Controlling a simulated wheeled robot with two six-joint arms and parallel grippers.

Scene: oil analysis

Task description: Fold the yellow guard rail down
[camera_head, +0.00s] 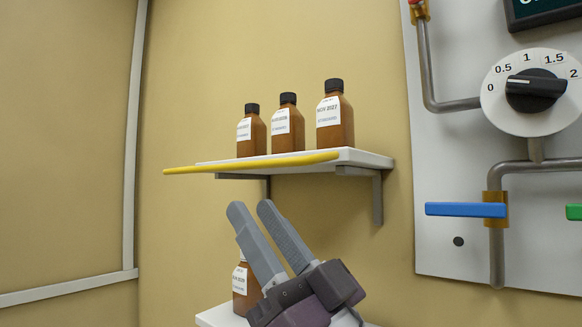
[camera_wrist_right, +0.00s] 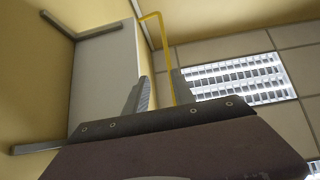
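The yellow guard rail (camera_head: 250,164) runs along the front of the upper white shelf (camera_head: 368,157), about level with its board, and sticks out past its left end. In the right wrist view the rail (camera_wrist_right: 165,55) shows from below as a thin bent bar standing out from the shelf's edge. My right gripper (camera_head: 251,207) is below the rail, fingers pointing up and apart, with nothing between them in the head view. In the wrist view the fingers (camera_wrist_right: 160,88) show on either side of the rail's lower stretch, which appears beyond them. My left gripper is out of view.
Three brown bottles (camera_head: 288,125) with black caps stand on the upper shelf. Another bottle (camera_head: 240,280) on a lower white shelf (camera_head: 215,315) is partly hidden by my gripper. A panel with a dial (camera_head: 537,90) and blue handle (camera_head: 465,209) is at right.

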